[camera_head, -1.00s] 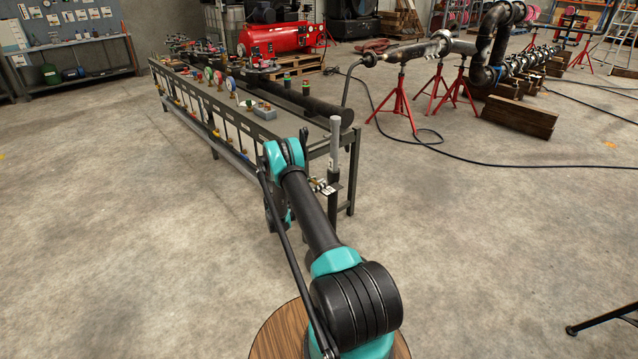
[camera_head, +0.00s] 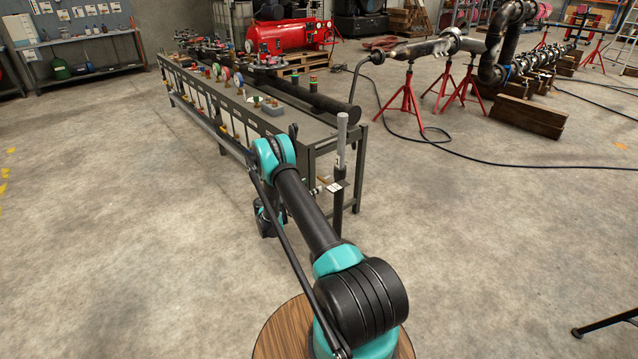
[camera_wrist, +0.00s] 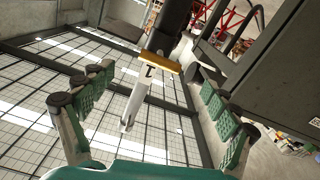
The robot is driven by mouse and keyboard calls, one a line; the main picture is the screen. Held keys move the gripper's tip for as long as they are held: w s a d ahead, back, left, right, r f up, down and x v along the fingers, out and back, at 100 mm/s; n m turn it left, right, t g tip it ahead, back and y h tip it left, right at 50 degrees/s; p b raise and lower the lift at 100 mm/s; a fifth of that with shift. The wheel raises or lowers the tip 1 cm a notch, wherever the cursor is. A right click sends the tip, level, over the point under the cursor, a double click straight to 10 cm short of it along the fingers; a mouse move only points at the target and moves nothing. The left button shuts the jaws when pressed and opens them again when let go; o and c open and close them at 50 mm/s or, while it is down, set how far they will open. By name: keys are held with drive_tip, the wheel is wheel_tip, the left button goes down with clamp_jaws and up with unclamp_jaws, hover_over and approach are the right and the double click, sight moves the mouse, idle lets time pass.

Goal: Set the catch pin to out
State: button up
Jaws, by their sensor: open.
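A dark upright post with a light grey cylindrical top (camera_head: 342,128) stands at the near end of the bench in the head view. A small bracket with a white label (camera_head: 337,187) is fixed on it; the catch pin cannot be clearly told apart there.
The long bench (camera_head: 300,125) carries gauges, valves and a dark pipe (camera_head: 325,103) behind the post. Red stands (camera_head: 408,100) hold piping at the back right. A black cable (camera_head: 470,160) lies on the floor.

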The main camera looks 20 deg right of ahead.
drive_tip(key=shift+v, duration=2.3)
